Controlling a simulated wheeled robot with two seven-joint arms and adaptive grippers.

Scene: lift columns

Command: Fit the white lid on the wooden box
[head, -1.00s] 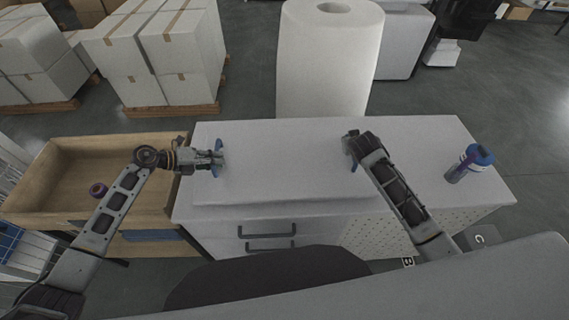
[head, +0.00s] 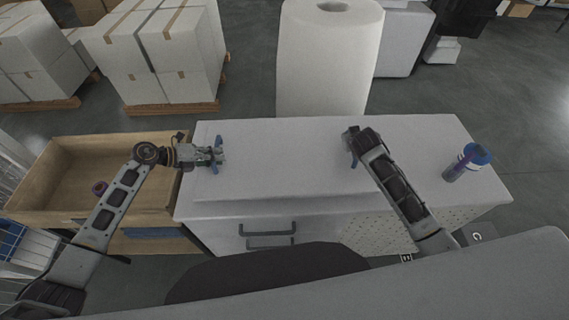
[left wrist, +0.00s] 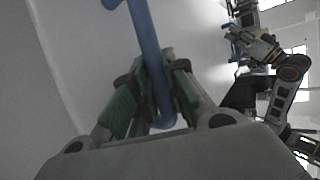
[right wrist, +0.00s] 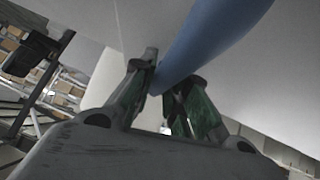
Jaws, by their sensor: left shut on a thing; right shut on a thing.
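The white lid (head: 285,165) is a wide flat slab over the white cabinet top, with a blue handle at each end; I cannot tell whether it touches the cabinet. My left gripper (head: 217,156) is shut on the left blue handle (head: 215,142), and the left wrist view shows the bar (left wrist: 146,45) between its fingers. My right gripper (head: 352,143) is at the right handle (head: 353,160); the right wrist view shows its fingers closed on the blue handle (right wrist: 215,35). The open wooden box (head: 62,143) stands left of the cabinet, apart from the lid.
A big white paper roll (head: 328,60) stands behind the cabinet. White cartons (head: 165,55) on pallets stand at the back left.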

